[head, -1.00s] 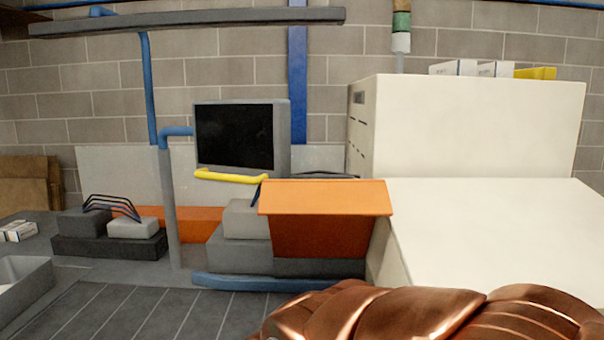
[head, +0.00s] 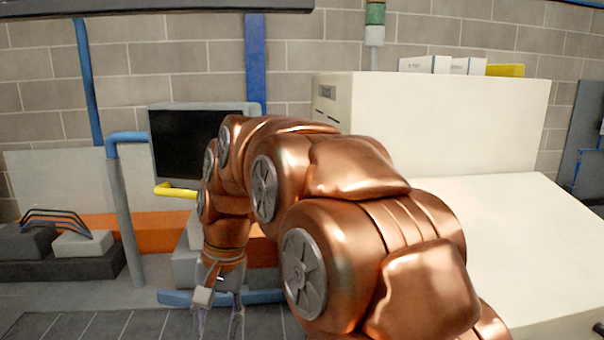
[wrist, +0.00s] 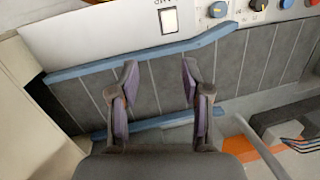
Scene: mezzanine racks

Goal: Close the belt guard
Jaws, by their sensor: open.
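No guard flap shows between the fingers.
Blue rails (wrist: 140,60) edge the belt. A control panel with knobs (wrist: 217,9) lies beyond it. A grey post (head: 127,215), a dark screen (head: 180,140) with a yellow bar (head: 174,190) and a large cream housing (head: 430,120) stand around my arm.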

